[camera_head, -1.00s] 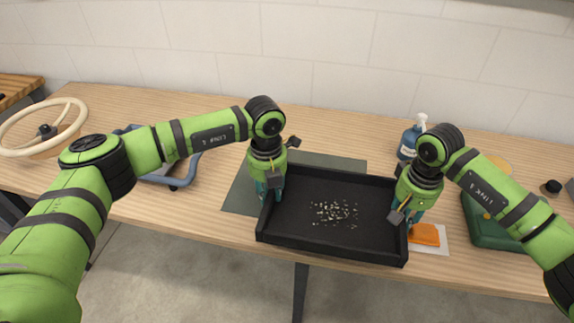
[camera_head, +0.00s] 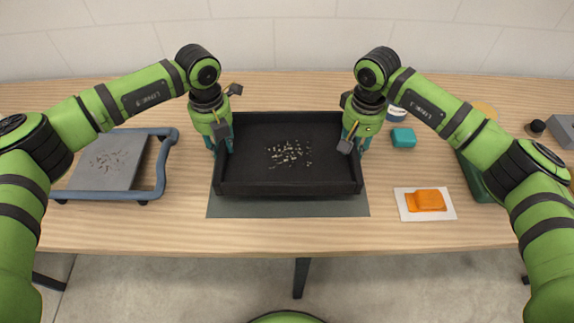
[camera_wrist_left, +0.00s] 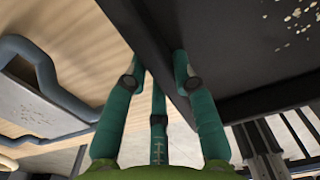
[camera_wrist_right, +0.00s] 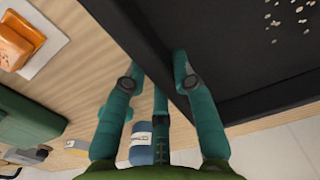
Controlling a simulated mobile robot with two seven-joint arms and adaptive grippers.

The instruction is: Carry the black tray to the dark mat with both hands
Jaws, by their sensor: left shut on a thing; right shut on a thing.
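The black tray (camera_head: 250,180) is in the middle of the head view, with several small pale bits on its floor. It is over the dark mat (camera_head: 288,207), whose front strip shows below the tray's near wall. I cannot tell whether the tray touches the mat. My left gripper (camera_head: 222,146) is shut on the tray's left wall; the wall also shows between the fingers in the left wrist view (camera_wrist_left: 165,75). My right gripper (camera_head: 352,143) is shut on the right wall, which the right wrist view (camera_wrist_right: 160,75) shows too. The tray looks about level.
A grey-blue framed tray (camera_head: 110,165) stands to the left. The table's front edge is clear.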

